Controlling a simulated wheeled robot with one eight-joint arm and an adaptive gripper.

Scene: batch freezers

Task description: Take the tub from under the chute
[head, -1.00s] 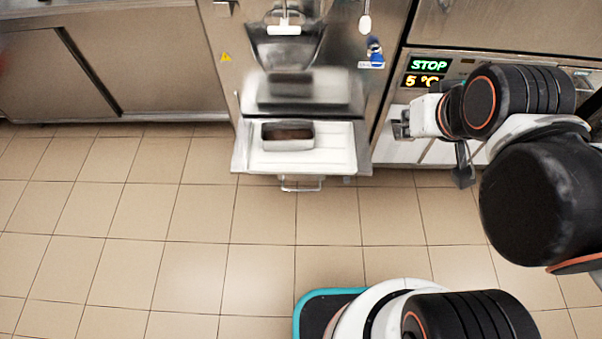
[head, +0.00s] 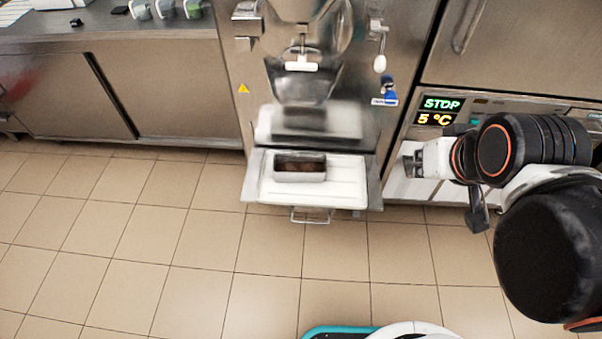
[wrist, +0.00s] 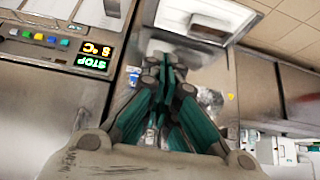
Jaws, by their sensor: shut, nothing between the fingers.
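The tub (head: 300,168) is a small metal rectangular container with something brown inside. In the head view it sits on the white tray shelf (head: 345,187) at the front of the batch freezer. The chute (head: 303,84) is above and slightly behind it. My gripper (head: 413,163) is to the right of the shelf, apart from the tub, in front of the neighbouring machine. In the wrist view my gripper (wrist: 168,75) has its teal-padded fingers together with nothing between them.
A machine with a lit display (head: 440,110) stands right of the freezer, close behind my gripper. A handle (head: 311,215) sticks out below the shelf. A steel counter (head: 150,50) runs along the left. The tiled floor in front is clear.

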